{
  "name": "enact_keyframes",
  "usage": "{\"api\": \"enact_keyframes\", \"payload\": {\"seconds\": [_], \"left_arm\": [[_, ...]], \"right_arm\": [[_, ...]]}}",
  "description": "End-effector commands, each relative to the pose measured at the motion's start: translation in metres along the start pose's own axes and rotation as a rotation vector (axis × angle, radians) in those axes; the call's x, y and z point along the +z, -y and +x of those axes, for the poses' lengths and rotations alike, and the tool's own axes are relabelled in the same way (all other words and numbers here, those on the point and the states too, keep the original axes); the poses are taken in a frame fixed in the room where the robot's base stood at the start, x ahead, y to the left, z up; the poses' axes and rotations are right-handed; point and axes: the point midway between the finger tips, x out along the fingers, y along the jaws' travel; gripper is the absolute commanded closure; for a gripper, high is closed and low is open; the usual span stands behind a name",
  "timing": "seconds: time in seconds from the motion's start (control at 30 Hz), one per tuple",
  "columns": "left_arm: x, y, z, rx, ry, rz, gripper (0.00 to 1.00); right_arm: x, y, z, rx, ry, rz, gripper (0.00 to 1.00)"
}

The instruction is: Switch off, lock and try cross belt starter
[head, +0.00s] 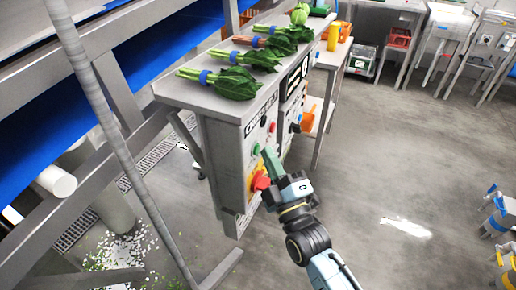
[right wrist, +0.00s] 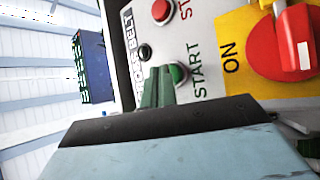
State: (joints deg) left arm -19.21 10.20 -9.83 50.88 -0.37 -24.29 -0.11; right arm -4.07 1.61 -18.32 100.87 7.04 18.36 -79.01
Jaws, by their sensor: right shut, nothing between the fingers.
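The cross belt starter (head: 238,150) is a pale panel on the front of the steel bench's end box. Its red rotary switch (head: 260,181) sits on a yellow plate; the switch also shows in the right wrist view (right wrist: 275,48), beside the word ON. A green START button (right wrist: 177,73) and a red STOP button (right wrist: 160,10) are on the same panel. My right gripper (head: 268,154) is shut and empty, its green fingers in front of the panel. In the right wrist view the fingertips (right wrist: 158,72) overlap the START button's edge; contact cannot be told. My left gripper is out of view.
Bunches of greens with blue bands (head: 232,82) lie on the steel bench top (head: 185,92). A second control panel (head: 290,115) is further along. A slanted grey pole (head: 105,110) stands at left. The floor (head: 400,170) right of my arm is mostly clear; blue-and-yellow items (head: 500,215) stand at the right edge.

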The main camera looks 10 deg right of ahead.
Motion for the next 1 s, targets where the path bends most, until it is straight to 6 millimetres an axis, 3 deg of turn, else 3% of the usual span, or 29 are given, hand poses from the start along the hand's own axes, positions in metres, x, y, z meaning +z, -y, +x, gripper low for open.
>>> {"api": "enact_keyframes", "payload": {"seconds": [1.0], "left_arm": [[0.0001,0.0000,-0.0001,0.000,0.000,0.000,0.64]], "right_arm": [[-0.0042,0.0040,0.0059,0.001,0.000,0.000,1.00]]}}
